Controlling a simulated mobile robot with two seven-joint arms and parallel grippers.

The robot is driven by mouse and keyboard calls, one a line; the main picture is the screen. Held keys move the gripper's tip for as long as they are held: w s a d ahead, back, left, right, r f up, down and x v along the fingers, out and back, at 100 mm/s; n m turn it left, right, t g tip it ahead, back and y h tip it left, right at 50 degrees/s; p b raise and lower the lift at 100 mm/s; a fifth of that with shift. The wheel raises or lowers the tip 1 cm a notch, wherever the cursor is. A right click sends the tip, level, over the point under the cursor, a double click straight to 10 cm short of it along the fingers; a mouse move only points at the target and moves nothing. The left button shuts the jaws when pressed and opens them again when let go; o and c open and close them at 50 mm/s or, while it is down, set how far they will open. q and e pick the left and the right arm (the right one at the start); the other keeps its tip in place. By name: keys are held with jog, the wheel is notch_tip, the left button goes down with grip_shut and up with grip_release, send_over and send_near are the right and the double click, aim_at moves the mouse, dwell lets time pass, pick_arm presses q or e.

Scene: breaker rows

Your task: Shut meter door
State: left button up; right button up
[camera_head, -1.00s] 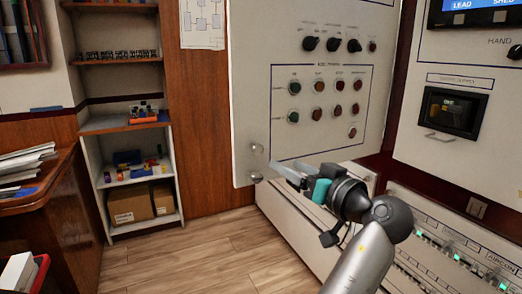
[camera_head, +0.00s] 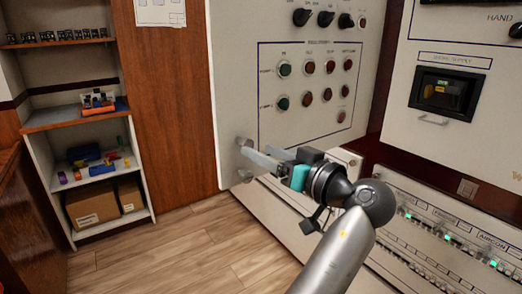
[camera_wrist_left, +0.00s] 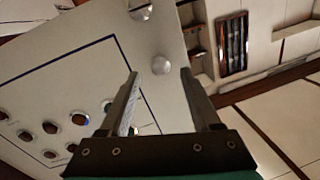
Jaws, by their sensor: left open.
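A large cream door panel (camera_head: 228,90) with rows of lamps and dark knobs stands out at an angle, its free edge on the left. Two small round knobs sit near its lower left corner: an upper knob (camera_head: 241,141) and a lower knob (camera_head: 245,175). My left gripper (camera_head: 255,152) is open beside them. In the left wrist view, one round knob (camera_wrist_left: 161,65) shows between the open fingers, beyond their tips; the other knob (camera_wrist_left: 140,10) is at the top edge. I cannot tell whether a finger touches the panel. My right gripper is not in view.
A small meter window (camera_head: 446,92) with a handle (camera_head: 433,120) is on the wall panel at right. A breaker row (camera_head: 450,238) with green lights is below. A shelf (camera_head: 85,125) stands at left. The wooden floor (camera_head: 190,255) is clear.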

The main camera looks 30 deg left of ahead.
pick_arm(q)
jog(key=shift+c, duration=1.4)
jog(key=c, duration=0.6)
grip_shut()
jog(key=shift+c, duration=0.4)
grip_release()
jog(key=o, duration=1)
jog(key=shift+c, duration=0.2)
